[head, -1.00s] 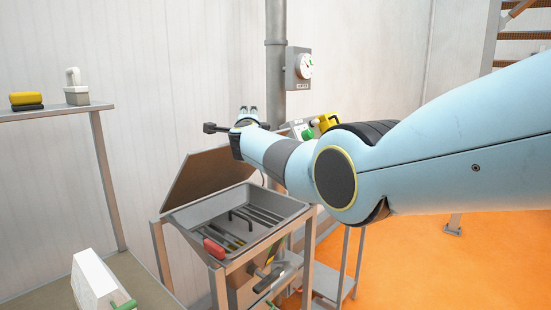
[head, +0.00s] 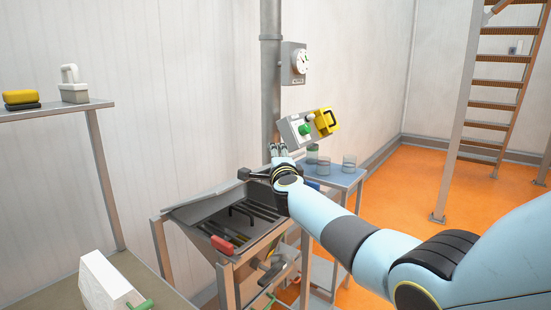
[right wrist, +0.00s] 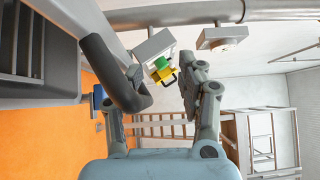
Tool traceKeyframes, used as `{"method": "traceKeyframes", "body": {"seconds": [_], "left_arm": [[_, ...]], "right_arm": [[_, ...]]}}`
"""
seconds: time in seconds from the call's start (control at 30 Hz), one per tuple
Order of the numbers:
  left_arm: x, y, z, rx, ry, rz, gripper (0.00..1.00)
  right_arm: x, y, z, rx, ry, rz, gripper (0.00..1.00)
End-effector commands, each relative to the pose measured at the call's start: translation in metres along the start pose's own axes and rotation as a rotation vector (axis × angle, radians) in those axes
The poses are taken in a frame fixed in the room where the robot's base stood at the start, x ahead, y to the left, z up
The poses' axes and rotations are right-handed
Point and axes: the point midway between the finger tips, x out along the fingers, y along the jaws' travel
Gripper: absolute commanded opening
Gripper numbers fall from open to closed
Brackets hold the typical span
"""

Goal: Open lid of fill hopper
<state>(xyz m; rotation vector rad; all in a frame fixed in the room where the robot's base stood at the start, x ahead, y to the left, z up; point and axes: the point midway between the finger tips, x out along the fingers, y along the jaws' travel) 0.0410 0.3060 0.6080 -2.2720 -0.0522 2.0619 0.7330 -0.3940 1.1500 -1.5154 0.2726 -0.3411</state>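The fill hopper (head: 270,241) is a metal funnel on a frame in the head view. Its mouth shows dark bars and a dark arched handle inside. A low grey slanted panel (head: 205,206) runs along its back left side; I cannot tell if this is the lid or the inner wall. No upright lid shows. My right gripper (head: 278,150) is above the hopper's far right corner, fingers apart. In the right wrist view, my right gripper (right wrist: 163,73) is open, with a thick dark curved bar (right wrist: 108,68) close beside its left finger. My left gripper is out of view.
A small blue table (head: 345,181) with jars stands right of the hopper. A shelf (head: 60,111) is at left.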

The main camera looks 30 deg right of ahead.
Motion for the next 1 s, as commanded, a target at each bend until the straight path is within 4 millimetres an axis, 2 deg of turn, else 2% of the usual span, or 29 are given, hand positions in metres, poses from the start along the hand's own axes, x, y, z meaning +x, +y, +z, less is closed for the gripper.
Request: {"method": "traceKeyframes", "body": {"seconds": [0.37,1.0], "left_arm": [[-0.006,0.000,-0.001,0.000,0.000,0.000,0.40],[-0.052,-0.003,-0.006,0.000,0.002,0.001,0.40]], "right_arm": [[-0.004,-0.004,0.000,0.000,0.001,-0.003,0.36],[-0.051,-0.018,0.002,0.000,0.001,-0.004,0.36]]}}
